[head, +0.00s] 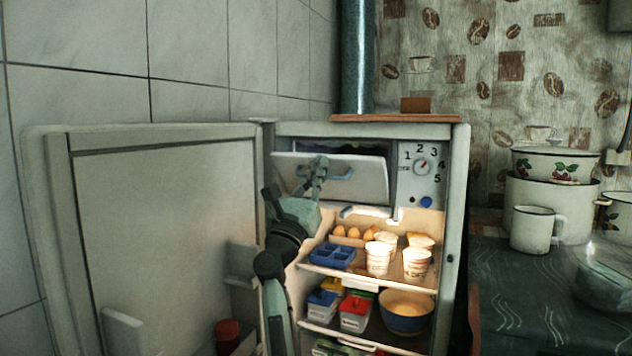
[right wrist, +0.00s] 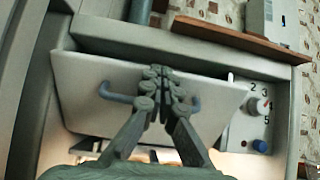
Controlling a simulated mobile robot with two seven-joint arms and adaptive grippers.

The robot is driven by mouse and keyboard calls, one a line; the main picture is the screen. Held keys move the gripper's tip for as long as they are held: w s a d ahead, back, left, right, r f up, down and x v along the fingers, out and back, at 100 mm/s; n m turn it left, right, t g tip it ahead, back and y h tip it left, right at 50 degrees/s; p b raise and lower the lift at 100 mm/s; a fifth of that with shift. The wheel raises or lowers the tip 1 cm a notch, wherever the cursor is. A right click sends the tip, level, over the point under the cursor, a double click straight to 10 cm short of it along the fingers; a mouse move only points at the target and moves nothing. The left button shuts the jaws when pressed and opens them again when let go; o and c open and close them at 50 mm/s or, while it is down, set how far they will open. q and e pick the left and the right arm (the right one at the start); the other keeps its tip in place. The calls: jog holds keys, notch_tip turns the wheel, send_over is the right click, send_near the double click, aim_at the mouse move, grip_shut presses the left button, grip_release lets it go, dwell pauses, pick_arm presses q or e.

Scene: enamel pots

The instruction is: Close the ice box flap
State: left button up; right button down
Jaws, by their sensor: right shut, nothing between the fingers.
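The ice box flap (head: 362,190) is a pale panel at the top of the open fridge, with a blue handle (head: 341,174) on its front. It is tilted, with a dark gap showing above its top edge, so it stands partly open. My right gripper (head: 318,165) is shut and empty, in front of the flap at the handle. In the right wrist view the closed fingertips (right wrist: 160,74) lie over the middle of the flap (right wrist: 205,95), between the handle's two ends. I cannot tell whether they touch the panel. My left gripper is out of view.
The fridge door (head: 165,240) stands wide open at the left. A dial panel (head: 421,170) is right of the flap. Shelves below hold cups (head: 378,258), eggs, a blue tray (head: 333,255) and a bowl (head: 405,312). Enamel pots (head: 548,200) stand on the right.

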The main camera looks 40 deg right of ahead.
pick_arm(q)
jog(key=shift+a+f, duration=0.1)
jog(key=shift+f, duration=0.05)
pick_arm(e)
jog(key=shift+w+d+r, duration=0.1)
jog(key=shift+d+r, duration=0.15)
jog(key=shift+r, duration=0.1)
jog(key=shift+f, duration=0.15)
dwell(1.0)
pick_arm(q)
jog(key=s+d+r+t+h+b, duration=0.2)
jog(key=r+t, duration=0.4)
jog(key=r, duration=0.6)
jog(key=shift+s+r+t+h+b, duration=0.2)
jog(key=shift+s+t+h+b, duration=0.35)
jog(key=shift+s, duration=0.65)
pick_arm(e)
jog(key=s+a+f, duration=0.1)
jog(key=s+a, duration=0.1)
jog(key=a, duration=0.4)
jog(key=s+a+f, duration=0.1)
jog(key=s+a, duration=0.1)
jog(key=a, duration=0.4)
jog(key=shift+s+f, duration=0.3)
jog(key=shift+s, duration=0.1)
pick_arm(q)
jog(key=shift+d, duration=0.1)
